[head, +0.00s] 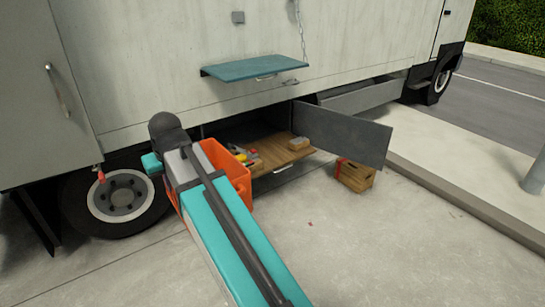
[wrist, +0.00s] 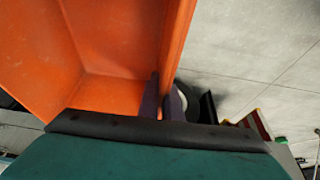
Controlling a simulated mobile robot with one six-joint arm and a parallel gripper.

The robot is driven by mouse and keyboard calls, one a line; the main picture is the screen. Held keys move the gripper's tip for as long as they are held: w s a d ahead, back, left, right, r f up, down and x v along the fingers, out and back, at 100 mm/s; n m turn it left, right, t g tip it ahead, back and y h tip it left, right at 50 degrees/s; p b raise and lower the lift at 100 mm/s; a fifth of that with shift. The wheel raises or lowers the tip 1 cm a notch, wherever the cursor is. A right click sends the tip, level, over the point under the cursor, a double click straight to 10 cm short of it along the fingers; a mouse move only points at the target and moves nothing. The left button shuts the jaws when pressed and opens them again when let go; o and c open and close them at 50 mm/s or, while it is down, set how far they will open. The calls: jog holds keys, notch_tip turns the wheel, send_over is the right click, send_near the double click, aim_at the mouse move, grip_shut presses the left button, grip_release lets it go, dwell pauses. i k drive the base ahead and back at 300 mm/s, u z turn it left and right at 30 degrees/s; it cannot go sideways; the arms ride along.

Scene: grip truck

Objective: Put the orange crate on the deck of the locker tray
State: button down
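The orange crate (head: 238,184) is in front of the open locker in the head view, partly hidden behind my arm. In the wrist view its inside (wrist: 110,50) fills the upper left and looks empty where visible. My gripper (wrist: 163,98) has one dark finger on each side of the crate's wall and is shut on it. In the head view the fingers are hidden. The locker tray (head: 290,157) has a wooden deck and is pulled out just right of the crate. Whether the crate's bottom touches anything is hidden.
Small tools (head: 243,156) and a wooden block (head: 298,143) lie on the tray deck. A grey locker door (head: 345,135) hangs open to the right. A wooden box (head: 355,176) stands on the pavement. A teal fold-down shelf (head: 255,67) juts out above. The front pavement is clear.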

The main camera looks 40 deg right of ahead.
aim_at(269, 151)
jog(key=k, duration=0.35)
jog(key=z, duration=0.5)
jog(key=i, duration=2.35)
jog(key=u, duration=0.5)
